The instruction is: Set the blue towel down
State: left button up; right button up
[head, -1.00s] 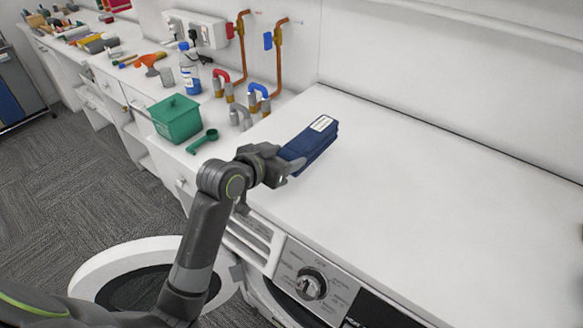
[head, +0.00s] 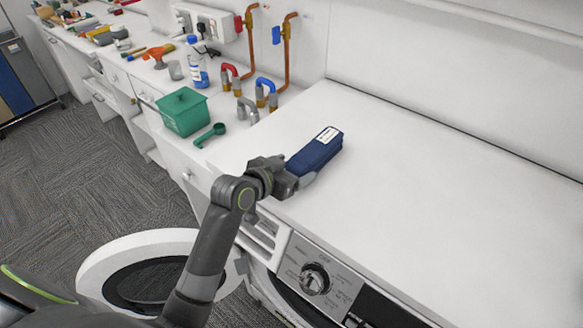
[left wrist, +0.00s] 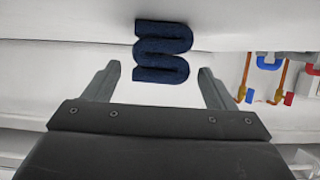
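The blue towel (head: 315,152), a folded dark blue bundle with a white label, lies on the white top of the washing machine (head: 440,190), near its left side. My left gripper (head: 296,178) is at the towel's near left end in the head view. In the left wrist view the two fingers of the left gripper (left wrist: 159,72) stand wide apart, with a gap to the towel (left wrist: 162,52) on both sides. The towel's folded end faces that camera, just past the fingertips. My right gripper is in neither view.
A green box (head: 182,112), a green scoop (head: 210,134), pipe fittings (head: 266,92) and a blue-white bottle (head: 196,65) stand on the left counter. The round door (head: 135,245) hangs open below my arm. The machine top right of the towel is clear.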

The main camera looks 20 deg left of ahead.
pick_arm(q)
jog(key=shift+r, duration=0.15)
jog(key=b+v, duration=0.1)
jog(key=v, duration=1.1)
jog(key=shift+b, duration=0.3)
jog(key=s+a+f+n+g+y, duration=0.25)
jog(key=s+a+f+g, duration=0.2)
jog(key=s+f, duration=0.65)
jog(key=s+a+f+n+g+y, duration=0.2)
jog(key=s+a+f+g+y, duration=0.25)
jog(key=s+f, duration=0.6)
notch_tip(320, 180, down, 25)
jog(key=s+a+g+h+b, duration=0.1)
jog(key=s+b, duration=0.1)
jog(key=s, duration=0.1)
jog(key=s+d+f+g+b, duration=0.1)
jog(key=s+f+b, duration=0.1)
jog(key=s+f, duration=1.2)
notch_tip(320, 180, down, 3)
jog(key=shift+s+d+r+g, duration=0.1)
jog(key=shift+s+d+g, duration=0.1)
jog(key=shift+s+g, duration=0.1)
